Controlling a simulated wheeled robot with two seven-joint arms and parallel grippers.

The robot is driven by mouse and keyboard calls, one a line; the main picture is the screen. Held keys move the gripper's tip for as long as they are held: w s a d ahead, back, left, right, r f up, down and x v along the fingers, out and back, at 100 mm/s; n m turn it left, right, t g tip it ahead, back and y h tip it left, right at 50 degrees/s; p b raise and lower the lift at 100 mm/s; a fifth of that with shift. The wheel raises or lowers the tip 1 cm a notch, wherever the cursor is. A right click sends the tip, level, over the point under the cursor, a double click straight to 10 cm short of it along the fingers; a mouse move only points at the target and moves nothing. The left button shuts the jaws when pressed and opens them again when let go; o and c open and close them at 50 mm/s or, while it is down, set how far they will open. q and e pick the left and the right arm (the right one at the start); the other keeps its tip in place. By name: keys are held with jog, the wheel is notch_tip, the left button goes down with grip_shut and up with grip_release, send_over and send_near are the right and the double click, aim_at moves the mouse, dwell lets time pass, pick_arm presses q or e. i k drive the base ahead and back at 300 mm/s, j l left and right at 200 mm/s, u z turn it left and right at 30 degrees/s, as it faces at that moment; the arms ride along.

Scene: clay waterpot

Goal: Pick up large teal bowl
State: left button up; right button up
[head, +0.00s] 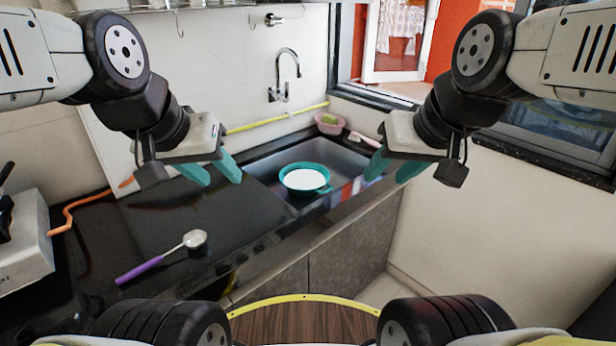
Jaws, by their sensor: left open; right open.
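The large teal bowl (305,191) sits in the sink area, in the middle of the head view. It is upright, with a teal rim, a white inside and a small handle-like part at its right. My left gripper (214,173) is open and empty, to the left of the bowl and apart from it. My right gripper (393,168) is open and empty, to the right of the bowl and apart from it. Neither gripper touches the bowl.
A ladle with a purple handle (140,270) lies on the black counter (150,225). A stove (22,255) with an orange hose stands at the left. A tap (284,72) is on the wall behind the sink (262,165). A pink basket (329,123) stands at the back corner.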

aim_at(304, 181)
jog(key=i+l+u, duration=0.5)
jog(key=l+u, duration=0.25)
jog(key=i+l+u, duration=0.2)
jog(key=u, duration=0.15)
jog(key=i+l+u, duration=0.1)
jog(key=l+u, duration=0.3)
jog(key=l, duration=0.15)
